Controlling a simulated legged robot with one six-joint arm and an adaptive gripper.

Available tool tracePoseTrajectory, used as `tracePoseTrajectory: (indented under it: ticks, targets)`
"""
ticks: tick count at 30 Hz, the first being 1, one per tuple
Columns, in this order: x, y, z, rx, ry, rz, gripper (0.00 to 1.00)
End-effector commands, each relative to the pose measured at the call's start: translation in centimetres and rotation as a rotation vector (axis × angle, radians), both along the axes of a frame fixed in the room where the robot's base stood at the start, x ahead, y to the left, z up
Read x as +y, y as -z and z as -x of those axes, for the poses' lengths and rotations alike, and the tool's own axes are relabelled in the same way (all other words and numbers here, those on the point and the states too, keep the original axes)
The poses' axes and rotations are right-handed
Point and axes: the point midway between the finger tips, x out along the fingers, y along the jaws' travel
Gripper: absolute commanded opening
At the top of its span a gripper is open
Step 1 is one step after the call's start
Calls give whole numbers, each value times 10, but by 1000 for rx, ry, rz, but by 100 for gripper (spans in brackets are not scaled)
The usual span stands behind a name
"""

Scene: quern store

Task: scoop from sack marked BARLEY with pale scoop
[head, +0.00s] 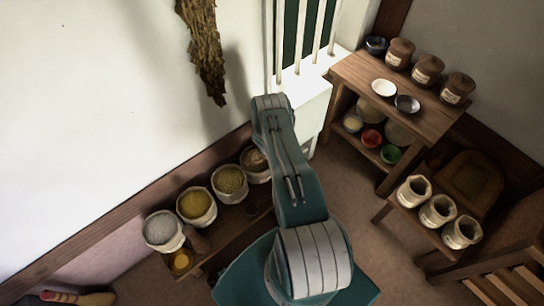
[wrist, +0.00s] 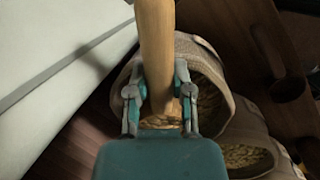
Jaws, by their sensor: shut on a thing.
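My gripper (wrist: 160,100) is shut on a pale wooden handle (wrist: 155,40), which looks like the scoop's, in the wrist view. The handle's lower end is at the mouth of an open cloth sack (wrist: 222,62) with coarse tan grain; whether the scoop's bowl touches the grain is hidden. A second grain sack (wrist: 275,150) is beside it. In the head view my arm hides the gripper and scoop. Open sacks stand in a row on a low bench: grey-white (head: 163,232), yellow (head: 196,206), tan (head: 230,182) and brown (head: 257,163). No BARLEY marking is readable.
The white wall runs close behind the sacks. A wooden shelf table (head: 440,112) with jars and bowls stands at the right. A smaller stand (head: 405,222) holds small cloth bags. A red-and-tan object (head: 75,298) lies at bottom left. Floor between bench and shelves is partly clear.

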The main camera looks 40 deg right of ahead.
Motion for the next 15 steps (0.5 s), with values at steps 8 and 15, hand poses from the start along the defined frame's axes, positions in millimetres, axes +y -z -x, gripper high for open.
tracePoseTrajectory:
  ticks: [8, 15]
  targets:
    - [0, 3, 4, 13, 5, -84, 0]
    - [1, -3, 3, 13, 1, -147, 0]
